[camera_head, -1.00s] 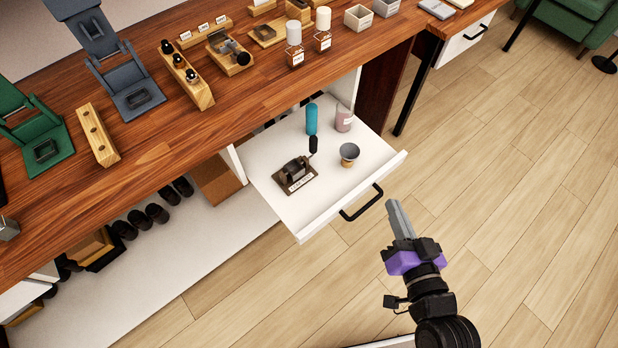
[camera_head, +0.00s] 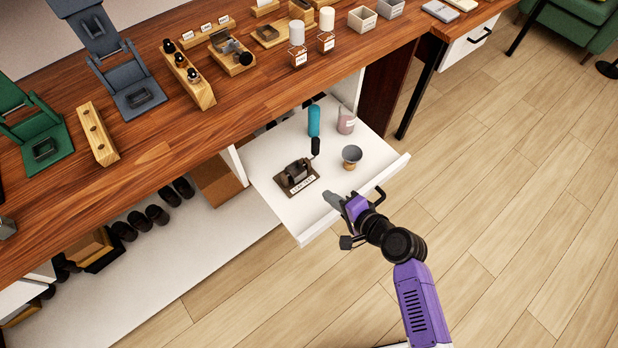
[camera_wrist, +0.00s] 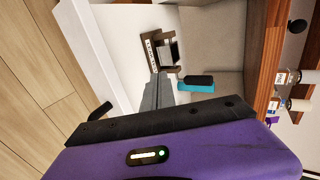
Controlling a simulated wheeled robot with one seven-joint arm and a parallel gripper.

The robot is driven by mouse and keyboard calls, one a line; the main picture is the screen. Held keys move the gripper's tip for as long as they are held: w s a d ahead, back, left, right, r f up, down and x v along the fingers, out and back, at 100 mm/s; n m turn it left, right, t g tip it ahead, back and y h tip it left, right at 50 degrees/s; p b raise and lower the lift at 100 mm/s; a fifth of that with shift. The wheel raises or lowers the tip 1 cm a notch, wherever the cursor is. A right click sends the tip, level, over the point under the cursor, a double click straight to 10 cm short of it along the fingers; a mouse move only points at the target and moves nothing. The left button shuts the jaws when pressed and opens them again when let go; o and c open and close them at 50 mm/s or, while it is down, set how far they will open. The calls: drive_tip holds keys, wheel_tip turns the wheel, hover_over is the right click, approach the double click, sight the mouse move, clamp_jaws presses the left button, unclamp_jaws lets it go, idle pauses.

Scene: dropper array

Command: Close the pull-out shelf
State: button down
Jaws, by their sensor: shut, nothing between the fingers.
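The white pull-out shelf (camera_head: 310,221) is extended from under the wooden counter in the head view. Its black handle (camera_head: 373,199) is on the front edge, partly hidden by my gripper. My gripper (camera_head: 328,196) is shut and empty, at the shelf's front edge, with its fingertips appearing over the edge; contact cannot be told. In the wrist view my gripper (camera_wrist: 158,78) points over the white shelf surface (camera_wrist: 115,50), and the handle (camera_wrist: 99,111) shows to the left.
On the shelf are a dark labelled device (camera_head: 297,176), a grey cup (camera_head: 352,157), a teal cylinder (camera_head: 314,120) and a pink cup (camera_head: 346,121). The wooden counter (camera_head: 150,165) above holds several stands and bottles. The floor (camera_head: 500,200) to the right is clear.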

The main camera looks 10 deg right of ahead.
sight(302, 174)
drive_tip(key=x, duration=0.6)
drive_tip(key=shift+w+a+f, duration=0.2)
drive_tip(key=shift+w, duration=0.1)
drive_tip(key=shift+w+a+r, duration=0.1)
drive_tip(key=shift+w+a, duration=0.2)
drive_tip(key=shift+w, duration=0.2)
drive_tip(key=shift+w+a, duration=0.3)
drive_tip(key=shift+w, duration=0.25)
drive_tip(key=shift+w+a, duration=0.3)
drive_tip(key=shift+w, duration=0.3)
